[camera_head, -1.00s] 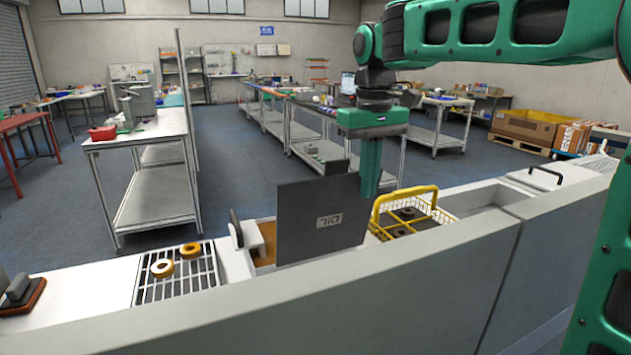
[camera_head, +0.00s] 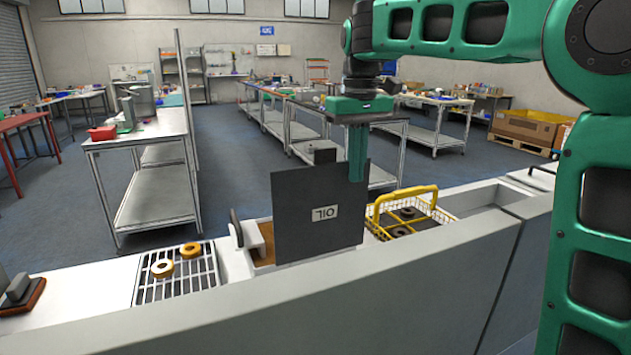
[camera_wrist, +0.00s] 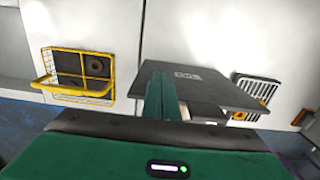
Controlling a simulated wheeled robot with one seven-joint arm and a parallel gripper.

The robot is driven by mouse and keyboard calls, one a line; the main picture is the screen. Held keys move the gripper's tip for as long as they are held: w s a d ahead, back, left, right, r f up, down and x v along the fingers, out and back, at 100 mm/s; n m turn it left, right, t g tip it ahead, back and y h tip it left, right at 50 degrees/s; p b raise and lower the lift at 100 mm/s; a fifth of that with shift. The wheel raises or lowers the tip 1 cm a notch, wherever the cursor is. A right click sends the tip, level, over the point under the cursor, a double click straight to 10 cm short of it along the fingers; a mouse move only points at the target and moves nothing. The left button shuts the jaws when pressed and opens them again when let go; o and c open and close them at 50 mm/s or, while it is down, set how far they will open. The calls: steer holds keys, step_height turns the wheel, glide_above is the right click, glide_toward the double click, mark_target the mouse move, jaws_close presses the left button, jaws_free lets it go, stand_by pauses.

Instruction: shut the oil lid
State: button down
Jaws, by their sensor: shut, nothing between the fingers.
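The oil lid (camera_head: 300,222) is a dark grey panel with an upside-down OIL label. It stands raised and nearly upright over the oil bath (camera_head: 262,262), whose brown inside shows at the left. My gripper (camera_head: 357,178) points down with its fingers together and empty. It is at the lid's upper right edge, and the fingers' lower ends overlap the lid in the head view. In the wrist view the closed fingers (camera_wrist: 163,97) are right beside the lid (camera_wrist: 195,85). I cannot tell whether they touch it.
A yellow wire basket (camera_head: 402,213) with dark round parts is right of the lid. A rack (camera_head: 178,285) with two tan rings is to the left. A black handle (camera_head: 236,228) stands beside the bath. A grey front wall (camera_head: 300,310) runs along the near side.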

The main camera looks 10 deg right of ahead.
steer(key=w+a, duration=0.1)
steer(key=w, duration=0.5)
stand_by(0.3)
steer(key=shift+w+a+f, duration=0.1)
steer(key=shift+f, duration=0.05)
steer(key=w+a+f, duration=0.1)
steer(key=w+f, duration=0.1)
steer(key=w, duration=0.3)
steer(key=shift+w, duration=0.3)
steer(key=shift+w+f, duration=0.1)
steer(key=shift+f, duration=0.05)
stand_by(0.3)
